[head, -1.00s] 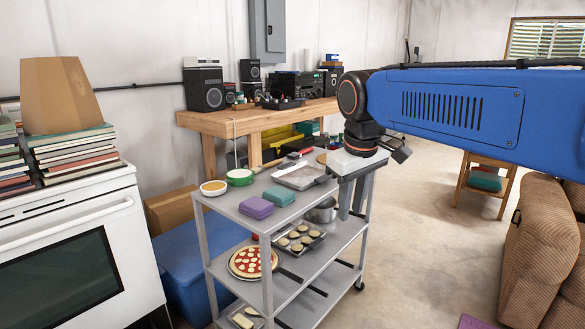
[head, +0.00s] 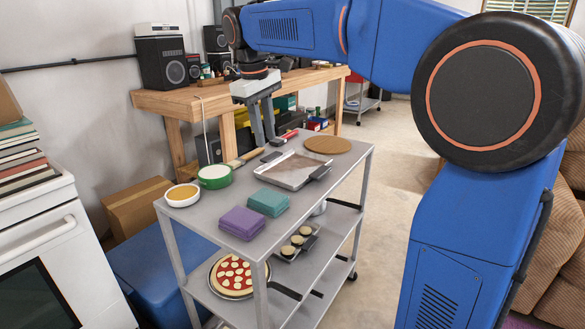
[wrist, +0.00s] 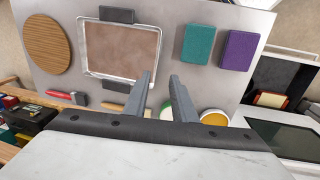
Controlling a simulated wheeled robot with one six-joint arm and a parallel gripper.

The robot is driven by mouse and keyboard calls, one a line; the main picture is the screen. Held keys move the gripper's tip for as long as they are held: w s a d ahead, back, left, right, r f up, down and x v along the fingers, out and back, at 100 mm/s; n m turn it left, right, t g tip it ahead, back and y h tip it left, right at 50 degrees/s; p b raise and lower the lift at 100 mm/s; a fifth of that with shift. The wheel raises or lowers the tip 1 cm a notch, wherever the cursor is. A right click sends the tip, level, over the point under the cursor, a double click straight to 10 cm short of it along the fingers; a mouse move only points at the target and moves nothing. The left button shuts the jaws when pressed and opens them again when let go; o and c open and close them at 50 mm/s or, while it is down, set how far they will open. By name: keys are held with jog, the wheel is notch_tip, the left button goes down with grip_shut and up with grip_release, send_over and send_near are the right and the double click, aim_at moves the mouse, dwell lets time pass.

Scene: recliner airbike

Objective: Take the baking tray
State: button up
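The baking tray (head: 292,170) is a shallow rectangular metal pan with a brownish inside and a dark grip at each end. It lies flat on the top shelf of the grey cart (head: 205,206). In the wrist view the tray (wrist: 122,50) is left of and beyond my fingertips. My gripper (head: 264,143) points down above the cart's far side, close to the tray's far end. The wrist view shows my gripper (wrist: 161,77) with its fingers apart and nothing between them. It is apart from the tray.
Purple (head: 241,222) and teal (head: 270,201) cloths, a green-rimmed bowl (head: 215,177), a white bowl (head: 182,195) and a round wooden board (head: 327,145) share the top shelf. A brush lies near my fingers. A pizza (head: 235,277) sits below. A wooden bench (head: 190,99) stands behind.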

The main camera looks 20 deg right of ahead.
jog(key=f, duration=0.5)
jog(key=d+f, duration=0.1)
jog(key=f, duration=0.2)
jog(key=shift+w+d+f, duration=0.1)
jog(key=shift+w+f, duration=0.25)
jog(key=shift+w, duration=0.05)
jog(key=shift+w+d+f, duration=0.2)
jog(key=shift+f, duration=0.7)
jog(key=shift+w+d+f, duration=0.15)
jog(key=shift+d+f, duration=0.05)
jog(key=shift+f, duration=0.65)
jog(key=shift+w+d+f, duration=0.2)
jog(key=shift+f, duration=0.7)
jog(key=shift+c, duration=0.3)
grip_shut()
